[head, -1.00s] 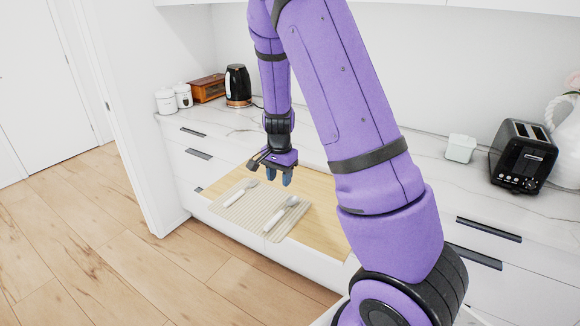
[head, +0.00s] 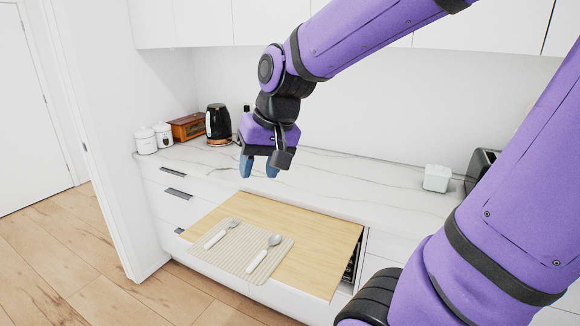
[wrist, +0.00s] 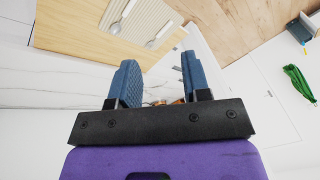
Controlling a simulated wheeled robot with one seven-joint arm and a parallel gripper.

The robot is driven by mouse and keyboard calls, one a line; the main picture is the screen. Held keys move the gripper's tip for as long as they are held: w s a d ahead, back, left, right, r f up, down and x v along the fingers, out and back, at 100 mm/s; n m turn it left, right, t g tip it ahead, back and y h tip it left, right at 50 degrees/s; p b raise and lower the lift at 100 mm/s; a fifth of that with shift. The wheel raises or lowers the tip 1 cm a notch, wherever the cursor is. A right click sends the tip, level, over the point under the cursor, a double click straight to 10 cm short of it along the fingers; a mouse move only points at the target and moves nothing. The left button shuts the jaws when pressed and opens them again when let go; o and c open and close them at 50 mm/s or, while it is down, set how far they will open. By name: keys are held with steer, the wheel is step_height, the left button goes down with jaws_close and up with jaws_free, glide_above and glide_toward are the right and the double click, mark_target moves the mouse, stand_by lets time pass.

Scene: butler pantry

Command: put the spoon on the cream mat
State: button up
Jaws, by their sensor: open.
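The cream mat (head: 233,257) is ribbed and lies on the wooden board at the front of the counter. The spoon (head: 264,253), with a pale handle and a grey bowl, lies flat on the mat's right part. The mat also shows at the top of the wrist view (wrist: 146,22). My gripper (head: 259,167) is open and empty, raised above the counter behind the mat, with nothing between its blue fingers.
The wooden pull-out board (head: 312,248) has bare room right of the mat. A black kettle (head: 218,123), white canisters (head: 146,140) and a wooden box (head: 187,127) stand at the back left. A small white container (head: 437,178) and a partly hidden black toaster (head: 481,168) are right.

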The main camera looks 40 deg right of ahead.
steer(key=s+a+r+n+t+h, duration=0.1)
steer(key=s+r+n, duration=0.2)
steer(key=s, duration=0.7)
steer(key=shift+s+a+r+n+t, duration=0.15)
steer(key=shift+a+r+n+t, duration=0.15)
steer(key=shift+a+r+n, duration=0.1)
stand_by(0.5)
